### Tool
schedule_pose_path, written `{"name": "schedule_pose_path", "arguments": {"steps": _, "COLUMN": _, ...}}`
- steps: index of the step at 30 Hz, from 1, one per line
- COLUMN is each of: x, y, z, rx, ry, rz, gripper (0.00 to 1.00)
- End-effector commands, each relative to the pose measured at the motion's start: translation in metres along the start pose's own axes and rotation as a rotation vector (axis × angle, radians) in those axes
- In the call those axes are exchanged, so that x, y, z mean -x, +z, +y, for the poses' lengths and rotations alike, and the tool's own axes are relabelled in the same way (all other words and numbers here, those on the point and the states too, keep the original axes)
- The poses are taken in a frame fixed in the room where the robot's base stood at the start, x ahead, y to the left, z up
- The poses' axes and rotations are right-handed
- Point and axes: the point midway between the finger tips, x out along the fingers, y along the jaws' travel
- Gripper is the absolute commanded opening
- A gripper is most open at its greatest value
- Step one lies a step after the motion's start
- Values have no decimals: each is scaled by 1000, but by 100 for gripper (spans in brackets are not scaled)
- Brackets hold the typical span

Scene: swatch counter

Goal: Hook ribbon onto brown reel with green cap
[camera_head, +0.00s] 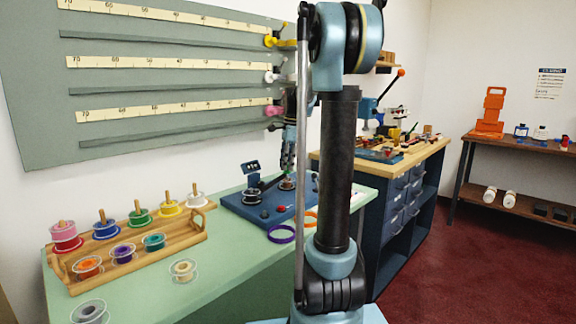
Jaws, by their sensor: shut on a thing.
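My gripper (288,168) points down over the right part of the blue board (262,199) on the counter. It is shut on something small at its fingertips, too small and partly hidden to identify. Just below the fingertips is a small reel with a brownish core (287,184) on the board. I cannot make out a green cap on it for sure, nor whether the held thing touches it. A second, pale reel (251,195) sits on the board to the left. No ribbon strand can be told apart at this distance.
A wooden rack (150,244) with several coloured spools stands on the green counter at left. Loose spools (183,270) (90,312) lie in front. A purple ring (281,234) and orange ring (311,217) lie by the board. A ruler panel (150,100) is behind.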

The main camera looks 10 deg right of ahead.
Motion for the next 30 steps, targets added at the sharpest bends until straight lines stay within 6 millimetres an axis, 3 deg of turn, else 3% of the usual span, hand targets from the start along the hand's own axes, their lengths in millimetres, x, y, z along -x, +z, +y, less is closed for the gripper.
{"name": "schedule_pose_path", "arguments": {"steps": 30, "x": -10, "y": -2, "z": 1, "rx": -1, "ry": 0, "rz": 0, "gripper": 1}}
